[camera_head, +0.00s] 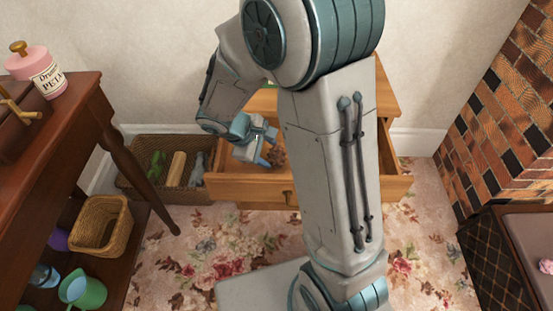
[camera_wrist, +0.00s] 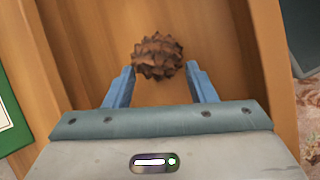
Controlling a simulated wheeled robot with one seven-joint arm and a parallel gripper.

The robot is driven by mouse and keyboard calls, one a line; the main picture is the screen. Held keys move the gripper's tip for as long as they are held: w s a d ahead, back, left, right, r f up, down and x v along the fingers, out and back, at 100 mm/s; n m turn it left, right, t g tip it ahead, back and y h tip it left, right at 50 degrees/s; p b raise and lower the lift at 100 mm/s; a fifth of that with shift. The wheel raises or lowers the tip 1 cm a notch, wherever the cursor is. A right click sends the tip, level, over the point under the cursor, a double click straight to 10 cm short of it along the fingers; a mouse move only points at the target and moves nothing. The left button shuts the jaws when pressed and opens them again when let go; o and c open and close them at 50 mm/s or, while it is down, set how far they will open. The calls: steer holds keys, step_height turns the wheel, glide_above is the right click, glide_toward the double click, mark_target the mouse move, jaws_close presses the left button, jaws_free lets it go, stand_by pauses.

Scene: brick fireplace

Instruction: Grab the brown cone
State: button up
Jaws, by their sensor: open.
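The brown cone (camera_wrist: 158,56) is a scaly pine cone lying on the wooden floor of an open drawer (camera_head: 240,196). In the wrist view my gripper (camera_wrist: 160,78) is open, with its two blue fingers spread on either side of the cone's near side. The cone sits at or just beyond the fingertips; I cannot tell whether they touch it. In the head view my gripper (camera_head: 268,150) reaches down into the drawer, and the cone (camera_head: 277,156) shows partly beside the fingers. My arm hides the middle of the drawer.
A wicker basket (camera_head: 130,143) with several objects stands left of the drawer. A brick fireplace (camera_head: 510,110) is at right. Drawer walls surround my gripper.

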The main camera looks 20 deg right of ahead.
mark_target(270, 154)
steer(key=b+x, duration=0.1)
steer(key=x, duration=0.2)
steer(key=shift+d+f, duration=0.15)
steer(key=c, duration=0.6)
